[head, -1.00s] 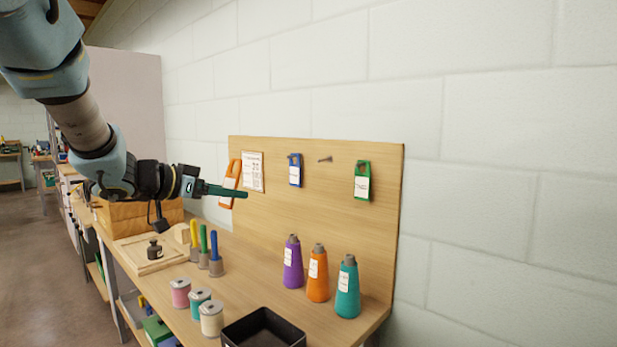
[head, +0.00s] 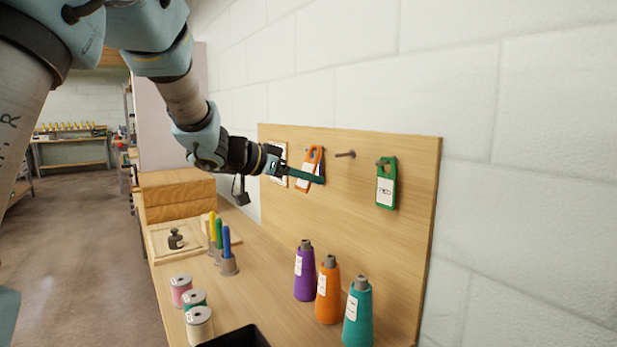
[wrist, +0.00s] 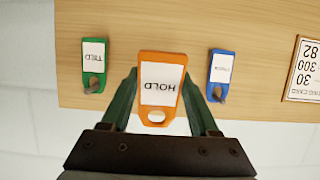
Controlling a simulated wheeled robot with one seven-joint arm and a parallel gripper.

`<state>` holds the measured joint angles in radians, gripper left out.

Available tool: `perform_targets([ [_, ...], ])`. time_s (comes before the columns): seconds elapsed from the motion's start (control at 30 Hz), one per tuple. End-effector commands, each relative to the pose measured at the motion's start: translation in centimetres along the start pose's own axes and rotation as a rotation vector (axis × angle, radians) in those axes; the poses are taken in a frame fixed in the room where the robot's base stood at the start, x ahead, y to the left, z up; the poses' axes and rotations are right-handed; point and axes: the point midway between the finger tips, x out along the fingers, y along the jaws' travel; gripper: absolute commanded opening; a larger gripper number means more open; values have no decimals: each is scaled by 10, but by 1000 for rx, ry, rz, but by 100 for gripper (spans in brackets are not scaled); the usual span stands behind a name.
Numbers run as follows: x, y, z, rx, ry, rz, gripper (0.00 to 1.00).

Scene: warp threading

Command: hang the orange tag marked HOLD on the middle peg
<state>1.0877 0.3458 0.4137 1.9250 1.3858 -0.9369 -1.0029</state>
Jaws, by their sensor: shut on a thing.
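My gripper (head: 306,176) is shut on the orange tag (head: 304,183), holding it in front of the pegboard. In the wrist view, upside down, the orange tag (wrist: 157,90) reads HOLD on its white label and sits between the green fingers (wrist: 157,103), its hole end toward my wrist. The middle peg (head: 345,154) is bare and shows to the right of the tag in the head view. In the wrist view I cannot see this peg; the tag covers the board between the other two tags.
A green tag (head: 387,186) hangs on the right peg. A blue tag (wrist: 221,70) hangs on the other side peg, mostly hidden behind the orange one in the head view. A printed card (wrist: 306,70) is on the board (head: 420,240). Thread cones (head: 327,290) stand below.

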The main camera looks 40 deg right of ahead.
Motion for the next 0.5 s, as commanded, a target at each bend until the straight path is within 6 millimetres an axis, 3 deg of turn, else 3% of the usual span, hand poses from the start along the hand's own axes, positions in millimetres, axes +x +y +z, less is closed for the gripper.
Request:
perform_targets([
  [0.5, 30, 1, -7, 1, 0, 2, 26],
])
